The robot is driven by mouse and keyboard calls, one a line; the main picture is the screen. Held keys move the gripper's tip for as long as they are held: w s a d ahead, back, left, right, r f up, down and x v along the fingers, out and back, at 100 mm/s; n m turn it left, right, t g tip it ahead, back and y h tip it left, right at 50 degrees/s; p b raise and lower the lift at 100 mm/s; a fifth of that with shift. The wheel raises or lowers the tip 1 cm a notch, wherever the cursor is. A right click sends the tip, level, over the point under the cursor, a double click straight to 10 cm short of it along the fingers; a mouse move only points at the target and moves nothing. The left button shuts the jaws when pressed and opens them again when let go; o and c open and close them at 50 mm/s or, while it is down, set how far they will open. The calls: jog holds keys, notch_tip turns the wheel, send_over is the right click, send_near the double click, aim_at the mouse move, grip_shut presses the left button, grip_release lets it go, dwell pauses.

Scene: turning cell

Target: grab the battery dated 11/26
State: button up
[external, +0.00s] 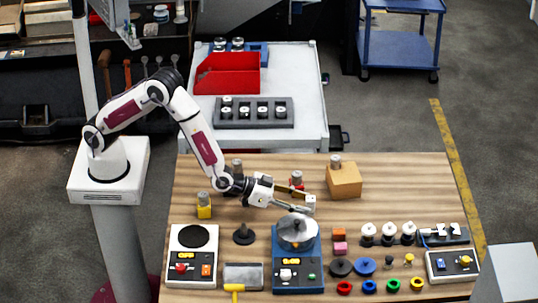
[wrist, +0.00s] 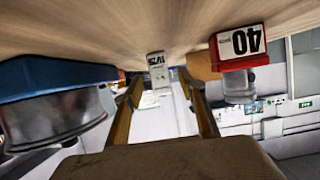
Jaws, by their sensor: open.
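My gripper (external: 292,205) reaches low over the wooden table, and its two open fingers show in the wrist view (wrist: 160,92). A small pale block-like thing with dark printing (wrist: 155,68) stands beyond and between the fingertips. The fingers do not hold it. Its printing is too small to read surely, so I cannot tell whether it is the battery dated 11/26. A pale thing also shows by the fingertips in the external view (external: 311,203). The wrist view is upside down, with the table at its top.
A red block marked 40 (wrist: 240,50) is close right of the fingers in the wrist view. A blue device with a metal bowl (external: 297,240) stands in front of the gripper. A cardboard-coloured box (external: 344,181) stands behind right. Several small parts crowd the right front.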

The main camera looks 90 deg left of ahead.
jog(key=shift+x, duration=1.25)
grip_shut()
